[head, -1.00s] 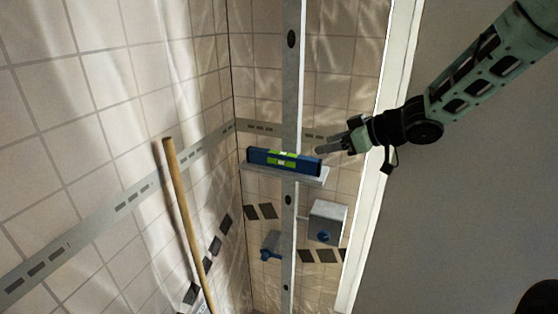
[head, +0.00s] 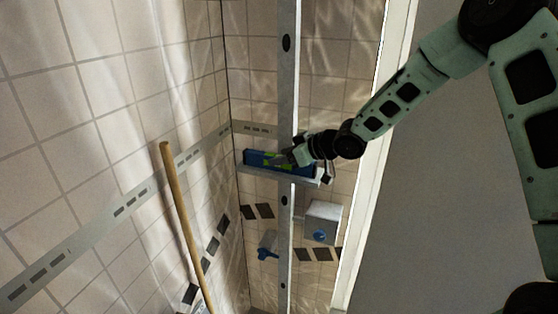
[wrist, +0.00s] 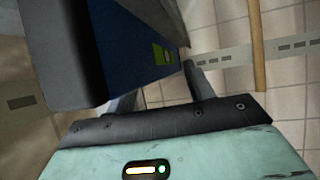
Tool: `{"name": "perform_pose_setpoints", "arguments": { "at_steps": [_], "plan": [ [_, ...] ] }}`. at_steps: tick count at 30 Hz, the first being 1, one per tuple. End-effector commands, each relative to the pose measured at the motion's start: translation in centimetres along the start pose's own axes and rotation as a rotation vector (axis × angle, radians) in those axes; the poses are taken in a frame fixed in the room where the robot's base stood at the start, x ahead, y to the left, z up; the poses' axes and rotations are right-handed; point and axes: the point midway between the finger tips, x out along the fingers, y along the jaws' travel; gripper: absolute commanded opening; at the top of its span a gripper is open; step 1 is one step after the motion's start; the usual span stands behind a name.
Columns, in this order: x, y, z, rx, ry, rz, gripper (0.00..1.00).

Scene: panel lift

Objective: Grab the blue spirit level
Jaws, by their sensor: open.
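The blue spirit level (head: 262,158) with green windows lies lengthwise on a small pale shelf (head: 262,172) fixed to a vertical metal rail (head: 287,90). My gripper (head: 289,157) is open at the level's right half, and my wrist partly hides that end in the head view. In the wrist view the level (wrist: 130,50) is large and close, its dark end facing the camera and a green window on its side. The gripper fingers (wrist: 160,90) show at the lower edge and right side of the level. Whether they touch it I cannot tell.
A wooden pole (head: 182,215) leans at the left; it also shows in the wrist view (wrist: 257,45). A grey box with a blue knob (head: 321,222) and a blue-handled valve (head: 268,245) sit below the shelf. Tiled walls close in behind and left.

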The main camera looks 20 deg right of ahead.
Motion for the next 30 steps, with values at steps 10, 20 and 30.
{"name": "perform_pose_setpoints", "arguments": {
  "at_steps": [10,20,30],
  "plan": [
    [0.2,0.0,0.0,0.000,0.000,0.001,0.25],
    [0.2,-0.1,0.0,0.000,0.000,-0.001,0.00],
    [-1.7,0.1,-3.4,-0.003,0.004,0.002,0.00]
  ]
}}
